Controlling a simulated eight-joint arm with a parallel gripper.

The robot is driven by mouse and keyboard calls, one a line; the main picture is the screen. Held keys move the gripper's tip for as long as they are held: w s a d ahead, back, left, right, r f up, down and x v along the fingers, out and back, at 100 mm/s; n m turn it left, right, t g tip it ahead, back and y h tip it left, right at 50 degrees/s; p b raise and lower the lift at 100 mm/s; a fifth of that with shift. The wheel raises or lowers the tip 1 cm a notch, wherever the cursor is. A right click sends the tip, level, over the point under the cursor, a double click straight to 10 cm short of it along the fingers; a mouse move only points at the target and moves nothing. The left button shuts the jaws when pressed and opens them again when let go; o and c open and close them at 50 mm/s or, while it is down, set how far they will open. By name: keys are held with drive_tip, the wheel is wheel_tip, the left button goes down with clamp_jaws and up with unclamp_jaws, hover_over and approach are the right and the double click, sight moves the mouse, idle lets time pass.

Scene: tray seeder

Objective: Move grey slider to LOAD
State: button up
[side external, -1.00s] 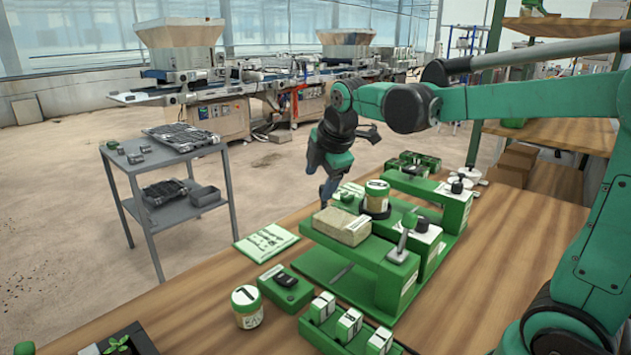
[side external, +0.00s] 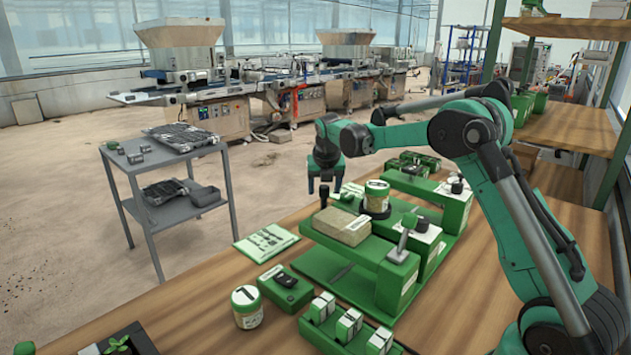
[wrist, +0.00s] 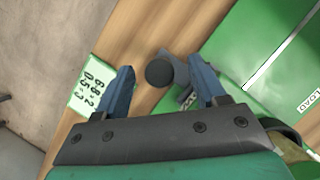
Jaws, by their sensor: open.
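The grey slider shows in the wrist view as a dark round knob (wrist: 159,72) on a grey piece beside the green seeder (wrist: 228,50). In the side view its dark upright handle (side external: 324,194) stands at the far left end of the green seeder (side external: 372,255). A LOAD label (wrist: 306,101) is on the green surface, right of the knob in the wrist view. My gripper (side external: 324,182) is open and points down over the handle. In the wrist view the knob lies between the two blue fingers, with gaps on both sides. The slider's lower part is partly hidden by a finger.
A tan block (side external: 342,226) and a jar (side external: 376,197) stand on the seeder, with a grey-handled lever (side external: 405,232) in front. A numbered card (wrist: 90,88) lies on the wooden bench. Another jar (side external: 246,307) and a green box (side external: 285,287) stand nearer the camera.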

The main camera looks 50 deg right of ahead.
drive_tip(key=shift+f, duration=0.1)
clamp_jaws()
drive_tip(key=shift+d, duration=0.1)
idle(1.3)
